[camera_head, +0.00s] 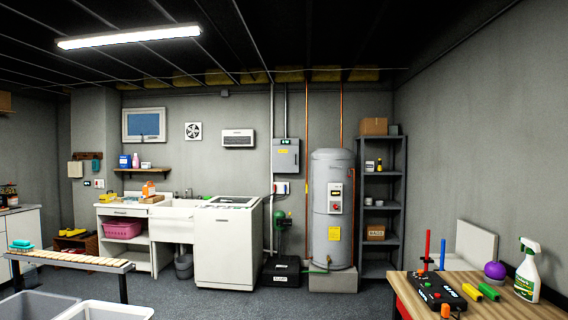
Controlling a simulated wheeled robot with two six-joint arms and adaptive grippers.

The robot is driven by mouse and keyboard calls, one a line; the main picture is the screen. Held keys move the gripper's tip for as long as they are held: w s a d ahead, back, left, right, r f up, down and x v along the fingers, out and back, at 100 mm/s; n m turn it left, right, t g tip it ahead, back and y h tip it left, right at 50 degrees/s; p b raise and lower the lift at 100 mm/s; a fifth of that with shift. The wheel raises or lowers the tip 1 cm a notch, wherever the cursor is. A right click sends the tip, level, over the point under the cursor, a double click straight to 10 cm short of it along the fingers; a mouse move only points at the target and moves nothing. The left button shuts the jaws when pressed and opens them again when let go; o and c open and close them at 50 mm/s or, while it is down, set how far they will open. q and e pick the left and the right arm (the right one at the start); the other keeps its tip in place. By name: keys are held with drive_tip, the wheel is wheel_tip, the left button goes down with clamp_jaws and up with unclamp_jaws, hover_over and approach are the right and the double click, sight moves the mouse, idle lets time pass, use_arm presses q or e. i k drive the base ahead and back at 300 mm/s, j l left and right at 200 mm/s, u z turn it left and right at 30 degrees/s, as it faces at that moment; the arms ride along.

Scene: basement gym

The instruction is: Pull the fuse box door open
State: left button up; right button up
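The grey fuse box (285,156) is mounted on the back wall, left of the water heater. Its door looks shut, with a small yellow label on the front and a green label at the top. It is across the room, too small for me to make out a handle. Neither of my grippers is in view.
A black case (281,270) lies on the floor below the box. A white cabinet (226,245) stands to the left. A wooden table (535,308) is at near right, and grey bins (40,303) at near left. Carpet between is clear.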

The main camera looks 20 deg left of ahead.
sight(285, 159)
drive_tip(key=i+j+u, duration=0.1)
drive_tip(key=i+u, duration=0.35)
drive_tip(key=i, duration=4.3)
drive_tip(key=i+j+z, duration=0.1)
drive_tip(key=i+z, duration=0.15)
drive_tip(key=i, duration=0.3)
drive_tip(key=i+j+z, duration=0.2)
drive_tip(key=i, duration=0.35)
drive_tip(key=i+j+z, duration=0.25)
drive_tip(key=i, duration=0.3)
drive_tip(key=i+j+z, duration=0.2)
drive_tip(key=i+j, duration=0.25)
